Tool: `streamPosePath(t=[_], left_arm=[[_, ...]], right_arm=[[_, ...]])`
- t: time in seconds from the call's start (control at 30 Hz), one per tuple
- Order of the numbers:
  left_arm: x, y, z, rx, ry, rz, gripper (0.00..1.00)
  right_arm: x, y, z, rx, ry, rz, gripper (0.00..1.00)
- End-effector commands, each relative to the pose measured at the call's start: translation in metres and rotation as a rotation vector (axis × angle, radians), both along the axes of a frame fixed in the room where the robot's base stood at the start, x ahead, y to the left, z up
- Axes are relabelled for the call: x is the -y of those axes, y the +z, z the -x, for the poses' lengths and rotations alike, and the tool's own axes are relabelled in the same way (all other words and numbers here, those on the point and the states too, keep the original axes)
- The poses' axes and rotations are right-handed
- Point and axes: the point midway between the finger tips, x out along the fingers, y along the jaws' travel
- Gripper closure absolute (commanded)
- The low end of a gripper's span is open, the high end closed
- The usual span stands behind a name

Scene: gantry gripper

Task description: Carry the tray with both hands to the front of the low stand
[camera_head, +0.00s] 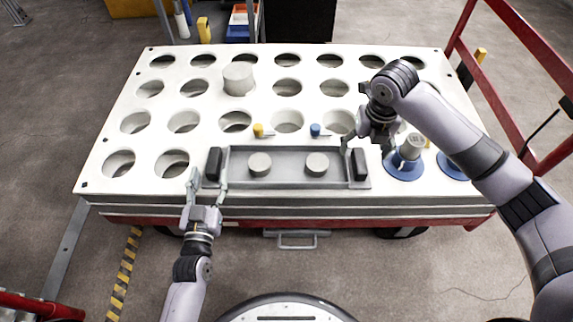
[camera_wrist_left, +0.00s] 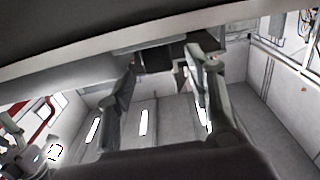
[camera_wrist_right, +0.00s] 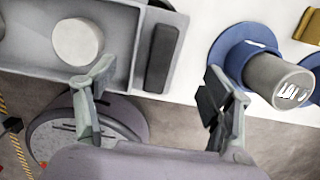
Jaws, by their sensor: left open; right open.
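The grey rectangular tray (camera_head: 290,180) lies on the front part of a white top with round holes. Two pale round pieces (camera_head: 260,164) (camera_head: 317,164) sit in it. It has a black grip at its left end (camera_head: 213,164) and right end (camera_head: 359,166). My left gripper (camera_head: 207,182) is open, its fingers either side of the left grip; the left wrist view looks up from below the top's edge. My right gripper (camera_head: 364,150) is open above the right grip, which shows between its fingers in the right wrist view (camera_wrist_right: 162,58). I cannot tell which thing is the low stand.
The white top (camera_head: 100,185) has several holes and a pale cylinder (camera_head: 238,78). A blue-based grey cylinder (camera_head: 412,147) stands close right of my right gripper. Small yellow (camera_head: 258,130) and blue (camera_head: 315,130) pieces lie behind the tray. A red rail (camera_head: 510,75) runs at right.

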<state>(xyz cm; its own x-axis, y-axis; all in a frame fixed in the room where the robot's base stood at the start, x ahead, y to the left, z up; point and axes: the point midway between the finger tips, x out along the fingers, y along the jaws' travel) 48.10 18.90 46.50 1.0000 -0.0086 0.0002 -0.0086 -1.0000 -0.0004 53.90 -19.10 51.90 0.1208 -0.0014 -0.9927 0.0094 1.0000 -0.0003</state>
Motion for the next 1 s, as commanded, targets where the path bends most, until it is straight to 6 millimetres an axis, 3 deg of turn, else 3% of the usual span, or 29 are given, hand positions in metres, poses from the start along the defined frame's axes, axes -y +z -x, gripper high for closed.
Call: streamPosePath(t=[0.2,0.4,0.8,1.0], left_arm=[[0.0,0.001,-0.04,0.002,0.0,0.001,0.52],[0.0,0.0,-0.061,0.0,0.0,0.0,0.52],[0.0,0.0,-0.066,-0.001,0.0,0.0,0.52],[0.001,0.0,-0.065,0.0,0.0,0.0,0.65]], right_arm=[[0.0,-0.04,-0.004,-0.003,0.0,0.0,0.25],[-0.001,-0.06,-0.007,-0.002,0.001,-0.001,0.25],[0.0,-0.065,-0.008,0.0,0.001,0.0,0.25],[0.0,-0.065,-0.008,0.0,0.001,0.0,0.38]])
